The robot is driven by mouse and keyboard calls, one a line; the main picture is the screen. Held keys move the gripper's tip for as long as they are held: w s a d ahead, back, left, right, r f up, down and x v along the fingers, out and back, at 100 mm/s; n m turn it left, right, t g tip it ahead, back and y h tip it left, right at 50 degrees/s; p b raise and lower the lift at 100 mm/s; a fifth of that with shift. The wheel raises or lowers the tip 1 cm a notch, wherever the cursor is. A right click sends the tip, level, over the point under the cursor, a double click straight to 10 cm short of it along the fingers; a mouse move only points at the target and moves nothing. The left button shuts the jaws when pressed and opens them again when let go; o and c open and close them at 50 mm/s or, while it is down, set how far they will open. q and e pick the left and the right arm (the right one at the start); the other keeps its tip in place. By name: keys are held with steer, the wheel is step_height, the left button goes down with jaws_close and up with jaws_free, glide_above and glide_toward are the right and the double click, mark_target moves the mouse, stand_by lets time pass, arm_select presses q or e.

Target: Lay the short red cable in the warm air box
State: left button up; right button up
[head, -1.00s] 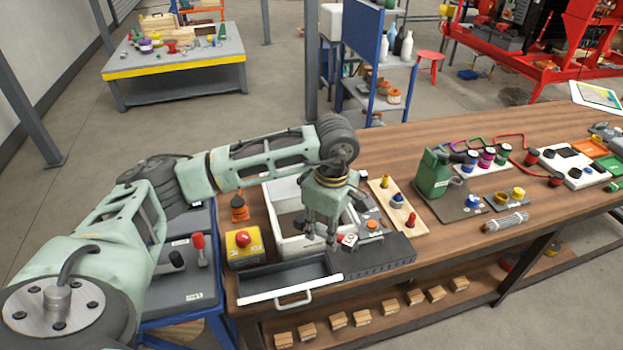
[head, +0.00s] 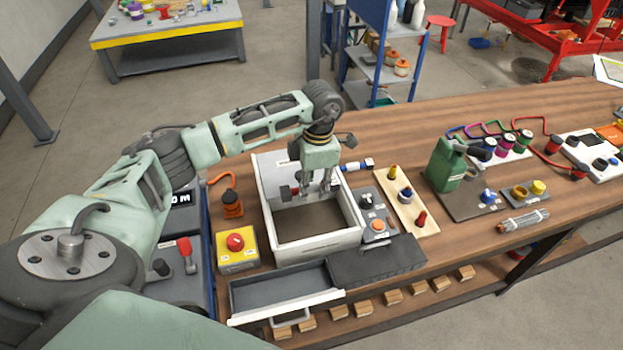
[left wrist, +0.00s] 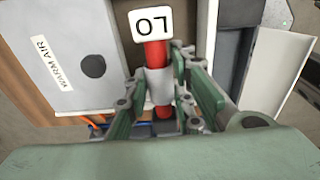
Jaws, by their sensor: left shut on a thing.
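My left gripper (head: 316,194) is over the back part of the open white box (head: 350,236), whose floor is bare where it shows. In the left wrist view the fingers (left wrist: 162,90) are shut around a short red piece (left wrist: 157,54), which looks like the red cable. My right gripper is not in view.
A yellow box with a red button (head: 236,248) stands left of the white box. A grey control box (head: 377,222) is close on its right. An open grey drawer (head: 285,287) is in front. A blue and white item (head: 357,165) lies behind right.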

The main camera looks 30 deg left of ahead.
mark_target(310, 226)
arm_select(q)
steer(key=shift+s+d+f+b, duration=0.15)
steer(key=shift+f+b, duration=0.35)
steer(key=shift+f, duration=0.45)
steer(key=shift+f+b, duration=0.35)
steer(key=shift+f, duration=0.3)
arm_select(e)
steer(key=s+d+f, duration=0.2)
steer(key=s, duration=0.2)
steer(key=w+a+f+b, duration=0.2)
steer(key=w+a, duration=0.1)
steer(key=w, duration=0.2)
arm_select(q)
steer(key=shift+w+a+f+b, duration=0.15)
steer(key=shift+f+b, duration=0.5)
steer(key=shift+f, duration=1.05)
steer(key=shift+w+a+f+b, duration=0.1)
steer(key=shift+f+b, duration=0.5)
steer(key=shift+f, duration=1.05)
steer(key=shift+f+b, duration=1.2)
steer(key=shift+f, duration=0.3)
steer(key=shift+f+b, duration=0.8)
steer(key=shift+f, duration=0.2)
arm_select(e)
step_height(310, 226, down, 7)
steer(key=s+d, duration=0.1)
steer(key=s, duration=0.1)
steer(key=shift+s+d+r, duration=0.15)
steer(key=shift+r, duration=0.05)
